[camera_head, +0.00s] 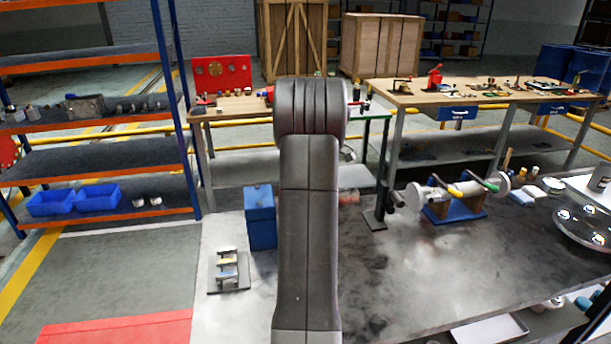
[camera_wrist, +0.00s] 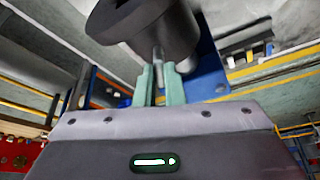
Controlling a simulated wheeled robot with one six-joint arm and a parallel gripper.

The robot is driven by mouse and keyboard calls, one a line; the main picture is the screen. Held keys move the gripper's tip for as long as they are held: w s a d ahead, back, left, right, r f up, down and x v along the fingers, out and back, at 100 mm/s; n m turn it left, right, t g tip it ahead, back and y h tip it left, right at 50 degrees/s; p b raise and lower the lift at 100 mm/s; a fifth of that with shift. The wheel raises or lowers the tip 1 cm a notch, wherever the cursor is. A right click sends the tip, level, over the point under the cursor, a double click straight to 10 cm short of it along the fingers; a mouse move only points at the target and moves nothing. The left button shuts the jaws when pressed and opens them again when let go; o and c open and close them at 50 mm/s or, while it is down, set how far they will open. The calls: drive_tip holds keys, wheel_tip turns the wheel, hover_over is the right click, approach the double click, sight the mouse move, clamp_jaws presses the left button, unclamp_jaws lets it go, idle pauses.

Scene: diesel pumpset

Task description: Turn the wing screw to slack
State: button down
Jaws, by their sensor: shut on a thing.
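In the wrist view, my gripper (camera_wrist: 160,75) has its two pale green fingers closed on a slim grey metal piece, which I take to be the wing screw (camera_wrist: 157,54). The piece sits at the underside of a dark grey cylinder (camera_wrist: 145,22). The fingers cover part of the screw, so its wings and its exact turn angle cannot be made out. In the head view, my own arm stands in the middle and hides my gripper and the wing screw.
A blue box (camera_head: 260,217) stands left of my arm on the grey bench (camera_head: 400,265). A small stand with metal parts (camera_head: 228,270) is in front of it. A blue-based device with a roller (camera_head: 455,198) lies to the right. The bench's middle front is clear.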

drive_tip(key=shift+n, duration=0.4)
drive_tip(key=c, duration=1.5)
unclamp_jaws()
drive_tip(key=v, duration=0.7)
drive_tip(key=b+v, duration=0.1)
drive_tip(key=v, duration=0.6)
drive_tip(key=shift+w, duration=0.2)
drive_tip(key=shift+f, duration=0.1)
drive_tip(key=p+x, duration=0.1)
drive_tip(key=x, duration=1.3)
drive_tip(key=shift+s, duration=0.2)
